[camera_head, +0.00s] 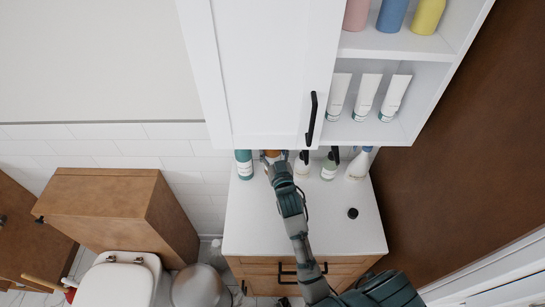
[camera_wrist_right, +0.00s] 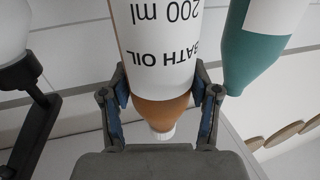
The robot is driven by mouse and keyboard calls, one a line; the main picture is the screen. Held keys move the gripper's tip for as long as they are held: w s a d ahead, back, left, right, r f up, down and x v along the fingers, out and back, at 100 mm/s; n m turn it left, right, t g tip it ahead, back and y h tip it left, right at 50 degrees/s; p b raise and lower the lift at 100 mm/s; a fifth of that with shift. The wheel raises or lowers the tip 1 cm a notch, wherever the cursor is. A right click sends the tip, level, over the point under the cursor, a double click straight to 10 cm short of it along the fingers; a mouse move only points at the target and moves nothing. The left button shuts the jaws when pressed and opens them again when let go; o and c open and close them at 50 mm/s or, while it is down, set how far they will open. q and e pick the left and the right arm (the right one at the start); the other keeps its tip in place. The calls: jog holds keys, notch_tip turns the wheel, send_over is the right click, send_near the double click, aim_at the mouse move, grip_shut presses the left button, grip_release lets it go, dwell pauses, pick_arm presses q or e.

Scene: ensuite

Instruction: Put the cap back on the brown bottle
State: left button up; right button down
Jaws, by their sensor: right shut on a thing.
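The brown bottle (camera_head: 270,156) stands at the back of the white counter, partly hidden by my right gripper (camera_head: 276,168). In the right wrist view the brown bottle (camera_wrist_right: 160,108) appears inverted, with a white "BATH OIL 200 ml" label and a white neck end. No dark cap shows on that end. My right gripper (camera_wrist_right: 161,100) has a finger on each side of the bottle's shoulder and is shut on it. A small round black cap (camera_head: 352,213) lies on the open counter to the right. My left gripper is not in view.
A teal bottle (camera_head: 244,164) stands close left of the brown bottle; black-topped bottles (camera_head: 303,165) and a white spray bottle (camera_head: 358,166) stand to the right. A white cabinet (camera_head: 265,70) overhangs the row. The counter's front (camera_head: 260,230) is clear.

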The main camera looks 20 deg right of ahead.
aim_at(272, 157)
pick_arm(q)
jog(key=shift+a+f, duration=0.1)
pick_arm(e)
jog(key=shift+f, duration=1.75)
jog(key=shift+c, duration=1.3)
grip_release()
jog(key=shift+f, duration=0.1)
jog(key=shift+a, duration=0.1)
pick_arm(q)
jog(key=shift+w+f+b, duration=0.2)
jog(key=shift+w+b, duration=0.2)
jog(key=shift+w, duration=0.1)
pick_arm(e)
jog(key=s+a, duration=0.2)
jog(key=s, duration=1)
jog(key=shift+a, duration=0.15)
